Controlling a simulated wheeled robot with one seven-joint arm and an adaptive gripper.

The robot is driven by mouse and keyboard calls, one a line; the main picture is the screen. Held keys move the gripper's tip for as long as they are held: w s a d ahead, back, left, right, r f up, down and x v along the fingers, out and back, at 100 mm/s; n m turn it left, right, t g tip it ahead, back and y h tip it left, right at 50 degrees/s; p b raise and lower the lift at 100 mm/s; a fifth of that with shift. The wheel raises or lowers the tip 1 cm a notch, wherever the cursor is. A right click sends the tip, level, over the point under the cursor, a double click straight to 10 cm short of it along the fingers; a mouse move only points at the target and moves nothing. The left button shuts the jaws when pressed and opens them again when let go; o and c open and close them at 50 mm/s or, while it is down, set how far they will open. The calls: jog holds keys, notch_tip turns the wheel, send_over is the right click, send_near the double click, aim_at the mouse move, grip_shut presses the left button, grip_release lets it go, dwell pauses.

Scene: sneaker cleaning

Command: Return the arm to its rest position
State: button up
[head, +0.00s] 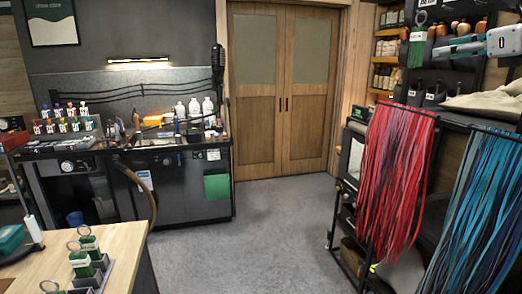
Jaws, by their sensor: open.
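A wooden worktop (40,262) with green-tagged items (85,262) fills the lower left. A dark workbench (180,185) with bottles stands behind. Red laces (395,165) and blue laces (478,215) hang on racks at right. Grey floor (250,230) is clear up to the wooden doors (283,100).

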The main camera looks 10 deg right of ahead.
jog(key=s+a+f+n+g+b, duration=0.1)
jog(key=a+f+n+g, duration=0.1)
jog(key=a+f+n, duration=0.5)
jog(key=s+a+f+n+g+y, duration=0.1)
jog(key=s+a+f+n+g, duration=0.2)
jog(key=a, duration=0.8)
jog(key=a+f+n+g+b, duration=0.1)
jog(key=a+f+n+g, duration=0.1)
jog(key=a+f+n, duration=0.5)
jog(key=s+a+f+n+g+h+b, duration=0.1)
jog(key=s+a+f+n, duration=0.3)
jog(key=s+f+n, duration=0.3)
jog(key=s+a+f+n+g+h, duration=0.2)
jog(key=s+a+f+n, duration=0.2)
jog(key=s+f+n, duration=0.4)
jog(key=shift+s+a+f+h+b, duration=0.15)
jog(key=shift+s+f+h+b, duration=0.2)
jog(key=shift+s, duration=0.4)
